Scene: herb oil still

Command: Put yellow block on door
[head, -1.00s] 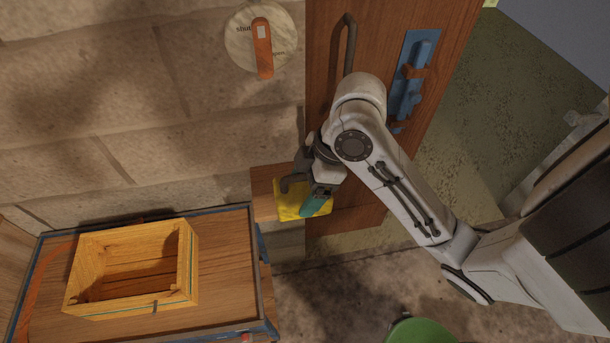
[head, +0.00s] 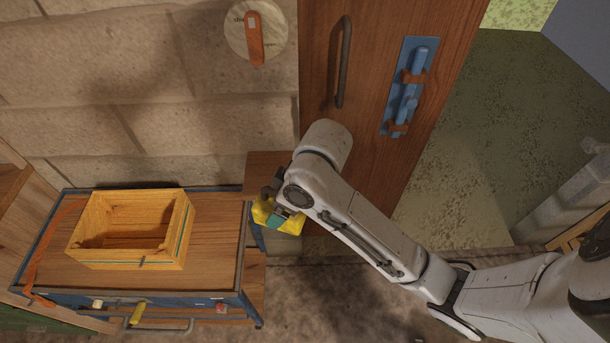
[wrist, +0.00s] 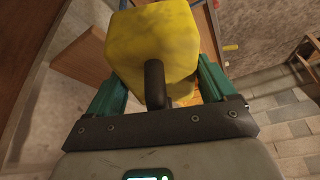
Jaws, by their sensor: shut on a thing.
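The yellow block (head: 292,225) is held in my gripper (head: 283,215), in front of the small wooden ledge by the door. In the wrist view the block (wrist: 150,42) sits between the two green fingers of my gripper (wrist: 160,85), and a dark peg-like handle (wrist: 154,85) stands out from its near face. The brown wooden door (head: 375,55) has a dark vertical handle (head: 344,65) and a blue bolt (head: 408,90). My arm hides the door's lower part. The block's underside is hidden.
The small wooden ledge (head: 265,168) is at the door's lower left. A yellow wooden crate (head: 130,265) stands on the blue-edged wooden cabinet (head: 215,230) at left. A round plate with an orange lever (head: 255,38) is on the stone wall. Open floor lies right of the door.

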